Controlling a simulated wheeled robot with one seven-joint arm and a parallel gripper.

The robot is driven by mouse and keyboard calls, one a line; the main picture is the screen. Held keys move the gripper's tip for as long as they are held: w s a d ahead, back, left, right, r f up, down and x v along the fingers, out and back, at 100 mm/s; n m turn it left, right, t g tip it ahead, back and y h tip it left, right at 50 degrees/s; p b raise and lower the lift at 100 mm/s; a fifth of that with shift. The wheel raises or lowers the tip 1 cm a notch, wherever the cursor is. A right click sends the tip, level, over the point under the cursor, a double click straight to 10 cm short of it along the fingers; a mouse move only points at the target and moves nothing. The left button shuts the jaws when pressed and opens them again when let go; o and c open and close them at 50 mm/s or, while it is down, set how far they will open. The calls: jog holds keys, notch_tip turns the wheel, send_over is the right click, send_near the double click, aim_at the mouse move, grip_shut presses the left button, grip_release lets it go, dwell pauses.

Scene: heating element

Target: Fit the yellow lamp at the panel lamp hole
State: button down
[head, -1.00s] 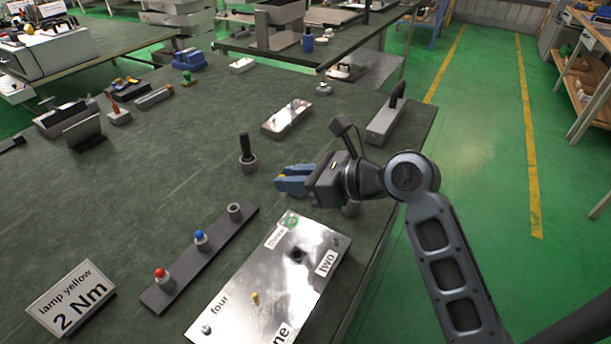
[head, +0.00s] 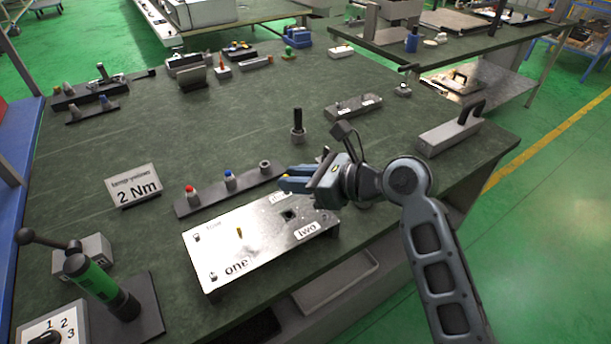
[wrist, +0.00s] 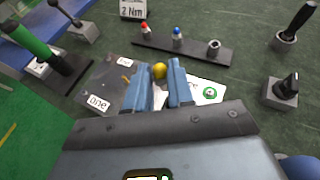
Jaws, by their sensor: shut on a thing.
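My gripper (head: 286,183) has blue fingers shut on the yellow lamp (wrist: 159,70). The lamp's yellow top shows between the fingertips in the wrist view; its lower part is hidden. The fingers are above the far right part of the shiny panel (head: 215,262); the exact height is hard to tell. The panel has labels one, two, three and four. A dark square opening (head: 289,215) is near label two. A small yellow piece (head: 239,232) stands on the panel near label four. A green ring (wrist: 210,93) shows beside label three. I cannot tell which is the lamp hole.
A dark rack (head: 210,203) behind the panel holds a red lamp (head: 191,192), a blue lamp (head: 229,177) and a grey socket (head: 265,168). A sign (head: 134,186) reads lamp yellow, 2 Nm. A green-handled tool (head: 95,280) stands at left. A black-handled tool (head: 298,125) stands beyond.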

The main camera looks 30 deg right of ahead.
jog(key=b, duration=0.2)
send_over(298, 219)
jog(key=shift+w+f, duration=0.1)
jog(key=shift+f, duration=2.75)
jog(key=shift+p, duration=1)
jog(key=shift+f+b, duration=0.4)
jog(key=shift+f, duration=1.4)
jog(key=c, duration=0.9)
grip_release()
jog(key=v, duration=0.8)
jog(key=shift+b, duration=0.3)
jog(key=shift+f, duration=0.1)
